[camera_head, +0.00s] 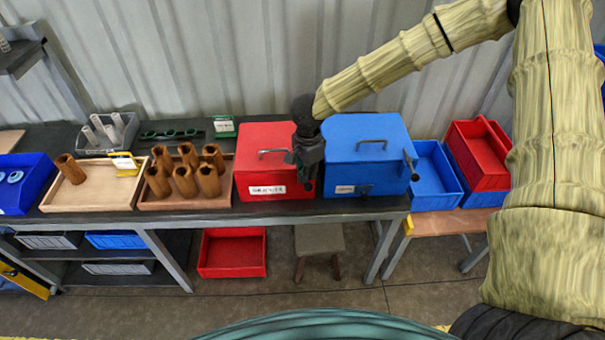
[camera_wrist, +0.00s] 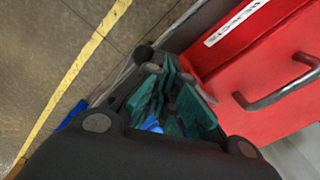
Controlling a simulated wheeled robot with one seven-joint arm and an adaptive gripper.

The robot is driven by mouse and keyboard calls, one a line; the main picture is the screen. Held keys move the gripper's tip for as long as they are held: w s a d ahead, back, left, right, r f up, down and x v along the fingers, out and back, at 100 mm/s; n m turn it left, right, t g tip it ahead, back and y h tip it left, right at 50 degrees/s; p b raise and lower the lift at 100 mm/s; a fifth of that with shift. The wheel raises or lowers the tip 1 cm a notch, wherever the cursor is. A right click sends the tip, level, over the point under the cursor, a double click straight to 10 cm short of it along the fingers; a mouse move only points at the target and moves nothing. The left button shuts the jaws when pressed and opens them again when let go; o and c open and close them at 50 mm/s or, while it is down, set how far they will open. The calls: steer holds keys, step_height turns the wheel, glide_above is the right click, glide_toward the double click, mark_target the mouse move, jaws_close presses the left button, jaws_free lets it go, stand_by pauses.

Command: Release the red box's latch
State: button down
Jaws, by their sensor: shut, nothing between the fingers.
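The red box (camera_head: 255,181) stands on the workbench with its lid down. It has a grey handle on top and a white label on its front. My gripper (camera_head: 307,182) points down at the box's right side, near the front corner, beside the blue box (camera_head: 368,140). The latch of the red box cannot be made out; my gripper covers that side. In the wrist view the red box (camera_wrist: 245,80) fills the upper right, with its handle (camera_wrist: 280,92) and label. My gripper's fingers (camera_wrist: 172,105) are shut and empty close to its side; contact cannot be told.
The blue box stands close on the right, with a dark lever on its right side. To the left, a wooden tray (camera_head: 214,202) holds several brown cartridges. A red bin (camera_head: 232,270) is under the bench. The floor in front is open.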

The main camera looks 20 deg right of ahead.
steer(key=shift+d, duration=0.4)
steer(key=shift+w+d+p, duration=0.1)
steer(key=shift+p, duration=0.3)
steer(key=shift+w+d+p, duration=0.15)
steer(key=shift+d+p, duration=0.4)
steer(key=shift+d, duration=0.1)
steer(key=shift+w+r, duration=0.1)
steer(key=shift+w+d+p, duration=0.4)
steer(key=shift+d+p, duration=0.15)
steer(key=shift+p, duration=0.05)
steer(key=shift+w+d, duration=0.4)
steer(key=shift+w, duration=0.2)
